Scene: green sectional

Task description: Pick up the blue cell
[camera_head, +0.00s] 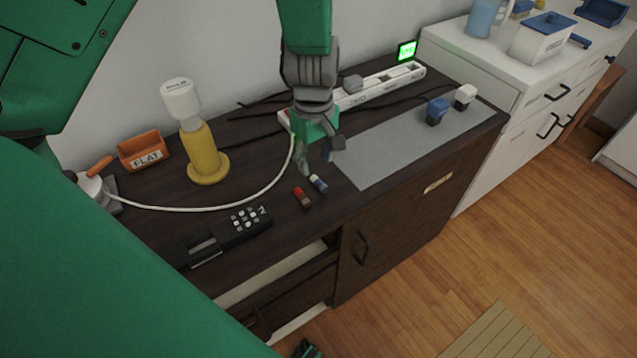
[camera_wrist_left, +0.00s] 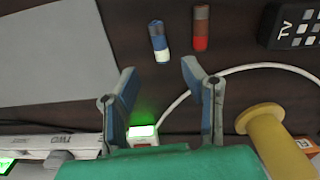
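The blue cell (camera_head: 319,184) is a small blue cylinder with a pale end, lying on the dark cabinet top. In the left wrist view the blue cell (camera_wrist_left: 159,41) lies beyond the fingertips, roughly in line with the gap between them. My left gripper (camera_head: 318,163) hangs just behind the cell, pointing down. In the left wrist view my left gripper (camera_wrist_left: 158,72) has its fingers apart with nothing between them. A red cell (camera_head: 302,198) lies beside the blue one, also seen in the left wrist view (camera_wrist_left: 201,27).
A black remote (camera_head: 231,235) lies in front. A white power strip (camera_head: 379,88) and cable run behind my gripper. A yellow stand (camera_head: 203,153) and an orange bin (camera_head: 145,151) are left. A grey mat (camera_head: 389,148) with blue and white blocks lies right, mostly clear.

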